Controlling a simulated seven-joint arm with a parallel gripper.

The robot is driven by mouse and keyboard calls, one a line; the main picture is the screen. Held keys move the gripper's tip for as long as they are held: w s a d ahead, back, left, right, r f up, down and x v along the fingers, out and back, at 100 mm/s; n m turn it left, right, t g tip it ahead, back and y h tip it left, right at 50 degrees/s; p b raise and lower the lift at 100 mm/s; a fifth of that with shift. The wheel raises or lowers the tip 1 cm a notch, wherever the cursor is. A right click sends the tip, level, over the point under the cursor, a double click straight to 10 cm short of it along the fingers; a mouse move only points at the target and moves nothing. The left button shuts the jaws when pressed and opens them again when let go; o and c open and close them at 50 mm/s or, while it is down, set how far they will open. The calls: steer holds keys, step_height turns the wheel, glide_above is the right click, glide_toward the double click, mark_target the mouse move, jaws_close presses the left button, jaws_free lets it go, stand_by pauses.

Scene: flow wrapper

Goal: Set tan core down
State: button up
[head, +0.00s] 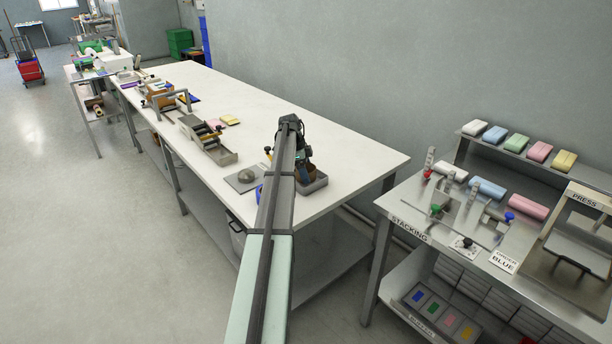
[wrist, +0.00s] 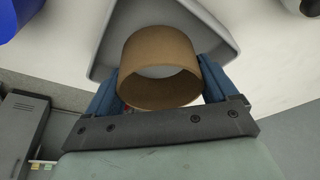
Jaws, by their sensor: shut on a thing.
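The tan core (wrist: 152,92) is a short, hollow cardboard-coloured ring. In the wrist view it sits between the two blue fingers of my gripper (wrist: 161,78), which is shut on it. A grey tray (wrist: 103,55) with raised walls lies beyond and beneath the core; I cannot tell whether the core touches its floor. In the head view the tray (head: 318,185) is at the near corner of the white table, and my gripper (head: 304,166) is over it. The core (head: 311,172) shows only partly there, behind my arm.
The long white table (head: 330,150) has clear room to the right of my gripper. A grey plate with a round dome (head: 245,176) lies left of the tray. A blue object (head: 259,193) is partly hidden by my arm. A separate stacking bench (head: 405,212) stands to the right.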

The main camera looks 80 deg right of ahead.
steer(key=shift+f, duration=0.9)
steer(key=shift+f, duration=0.1)
steer(key=o, duration=0.8)
steer(key=v, duration=1.2)
